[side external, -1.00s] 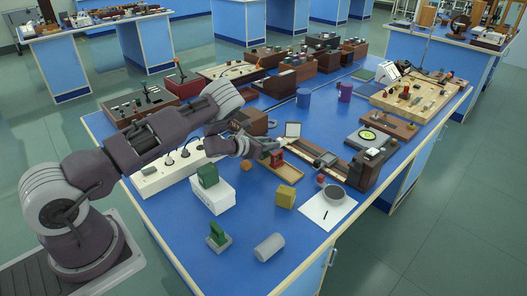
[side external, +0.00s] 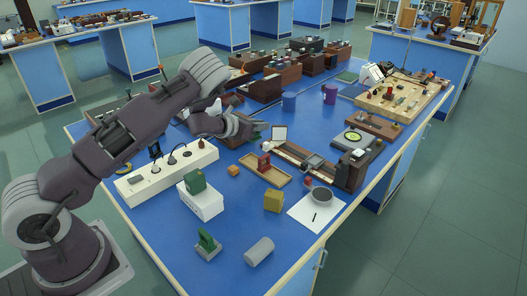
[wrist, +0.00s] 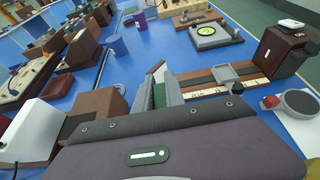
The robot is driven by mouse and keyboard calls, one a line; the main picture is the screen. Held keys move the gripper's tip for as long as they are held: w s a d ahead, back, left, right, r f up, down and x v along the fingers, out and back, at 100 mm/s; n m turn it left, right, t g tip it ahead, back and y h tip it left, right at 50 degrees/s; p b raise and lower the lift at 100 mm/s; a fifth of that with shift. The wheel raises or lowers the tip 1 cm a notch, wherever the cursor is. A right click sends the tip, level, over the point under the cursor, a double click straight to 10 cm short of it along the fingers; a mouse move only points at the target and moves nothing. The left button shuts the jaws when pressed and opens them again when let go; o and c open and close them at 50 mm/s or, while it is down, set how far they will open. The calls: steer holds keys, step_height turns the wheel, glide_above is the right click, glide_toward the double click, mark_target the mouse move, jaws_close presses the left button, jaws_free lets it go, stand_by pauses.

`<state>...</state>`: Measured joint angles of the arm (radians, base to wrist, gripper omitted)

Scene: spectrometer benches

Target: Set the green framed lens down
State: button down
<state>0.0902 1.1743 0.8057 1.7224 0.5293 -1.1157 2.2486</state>
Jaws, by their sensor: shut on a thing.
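My gripper (side external: 254,128) is raised above the blue table, left of the white square screen. In the wrist view its grey fingers (wrist: 160,88) are closed on a green piece (wrist: 158,96), which I take to be the green framed lens. Only a narrow green part shows between the fingers, so its lens and lower end are hidden. In the side view only a small dark green bit (side external: 262,124) shows at the fingertips. It looks clear of the table, though its exact height is hard to tell.
A tan tray (side external: 277,178) with a red framed piece (side external: 264,164) lies in front of the gripper. A long rail bench (side external: 296,156) with a white screen (side external: 279,133) is to the right. A white box (side external: 201,205) and yellow cube (side external: 273,201) stand nearer.

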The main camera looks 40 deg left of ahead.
glide_above(285, 173)
step_height(285, 173, down, 10)
steer(key=shift+r, duration=0.2)
steer(key=c, duration=1.4)
jaws_free()
steer(key=shift+f, duration=0.1)
